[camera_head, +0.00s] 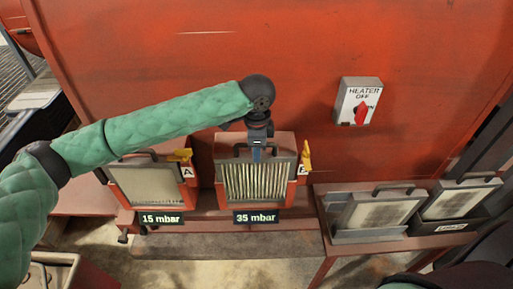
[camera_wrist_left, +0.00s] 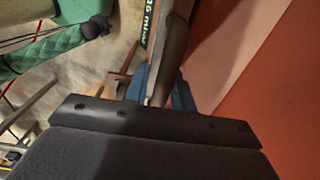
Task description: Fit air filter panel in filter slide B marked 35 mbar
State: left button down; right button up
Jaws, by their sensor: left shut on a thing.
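An air filter panel (camera_head: 253,184) with pale upright pleats and a grey frame stands in filter slide B (camera_head: 219,200), above the 35 mbar label (camera_head: 256,217). My left gripper (camera_head: 257,153) is at the top middle of this panel, shut on its dark handle. In the left wrist view the blue fingers (camera_wrist_left: 160,88) are around the dark handle (camera_wrist_left: 175,45), and part of the 35 mbar label (camera_wrist_left: 150,22) shows. How deep the panel sits cannot be told. A yellow latch (camera_head: 306,157) stands upright at the right of slide B. My right gripper is not in view.
Slide A (camera_head: 124,199), marked 15 mbar, holds a pale panel, with its yellow latch (camera_head: 181,155) lying sideways. On the right bench, a framed panel (camera_head: 380,211) leans in a grey holder and another (camera_head: 458,200) stands in a black tray. A heater switch box (camera_head: 358,101) is on the red wall.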

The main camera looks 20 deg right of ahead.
pick_arm(q)
jog(key=shift+f, duration=0.55)
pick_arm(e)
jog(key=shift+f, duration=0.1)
pick_arm(q)
jog(key=c, duration=1.1)
grip_release()
jog(key=shift+f, duration=0.1)
jog(key=shift+r+b, duration=0.2)
jog(key=shift+b, duration=0.1)
notch_tip(320, 180, up, 8)
jog(key=shift+f+b, duration=0.25)
jog(key=shift+b, duration=0.8)
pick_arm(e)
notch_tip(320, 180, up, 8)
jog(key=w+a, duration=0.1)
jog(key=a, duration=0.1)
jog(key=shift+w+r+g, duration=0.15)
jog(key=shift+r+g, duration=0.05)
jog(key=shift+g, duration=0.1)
pick_arm(q)
jog(key=shift+s, duration=0.1)
